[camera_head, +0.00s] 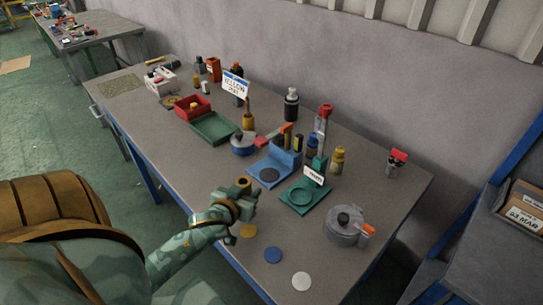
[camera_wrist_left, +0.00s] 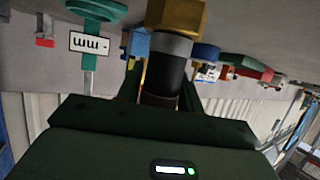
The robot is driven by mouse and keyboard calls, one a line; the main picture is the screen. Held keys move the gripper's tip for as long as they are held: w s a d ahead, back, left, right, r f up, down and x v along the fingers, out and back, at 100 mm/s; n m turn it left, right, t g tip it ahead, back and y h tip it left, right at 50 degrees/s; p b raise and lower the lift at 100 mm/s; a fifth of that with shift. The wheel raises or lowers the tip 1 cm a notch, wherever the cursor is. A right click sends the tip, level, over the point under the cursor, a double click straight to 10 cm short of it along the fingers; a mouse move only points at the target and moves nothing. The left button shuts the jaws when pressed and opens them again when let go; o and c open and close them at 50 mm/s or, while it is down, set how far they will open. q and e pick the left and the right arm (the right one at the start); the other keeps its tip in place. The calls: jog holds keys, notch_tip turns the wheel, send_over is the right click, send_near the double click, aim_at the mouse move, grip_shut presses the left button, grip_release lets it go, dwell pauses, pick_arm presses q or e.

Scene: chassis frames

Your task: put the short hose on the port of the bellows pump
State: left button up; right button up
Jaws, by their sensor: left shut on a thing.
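My left gripper (camera_head: 240,203) is shut on an upright black-and-brass piece (camera_head: 238,186), held over the near edge of the bench. In the left wrist view the piece (camera_wrist_left: 176,15) has a brass-coloured faceted end, a grey band and a black lower part between the fingers. I cannot tell for certain that it is the short hose. A round grey pot-like device (camera_head: 343,228) with a black knob and an orange-tipped side stub stands at the right. It may be the bellows pump, apart from the gripper; its port is too small to tell. My right gripper is not in view.
A green stand (camera_head: 302,198) with a ring and a white label, and a blue stand (camera_head: 270,174), stand between gripper and wall. Behind are a blue-rimmed pot (camera_head: 243,146), a green tray (camera_head: 213,129) and several bottles. Flat discs (camera_head: 273,255) lie along the front edge.

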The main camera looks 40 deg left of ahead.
pick_arm(q)
jog(key=w+a, duration=0.1)
jog(key=w, duration=0.3)
jog(key=w+a+b, duration=0.1)
jog(key=w, duration=0.3)
jog(key=w+a+b, duration=0.1)
jog(key=w+a, duration=0.1)
jog(key=w, duration=0.2)
jog(key=shift+w, duration=0.15)
jog(key=w, duration=0.2)
jog(key=w+a+b, duration=0.1)
jog(key=shift+w+a, duration=0.1)
jog(key=shift+w, duration=0.3)
jog(key=shift+f, duration=0.2)
jog(key=shift+s+r, duration=0.15)
jog(key=o, duration=0.7)
jog(key=shift+f, duration=0.2)
jog(key=o, duration=0.4)
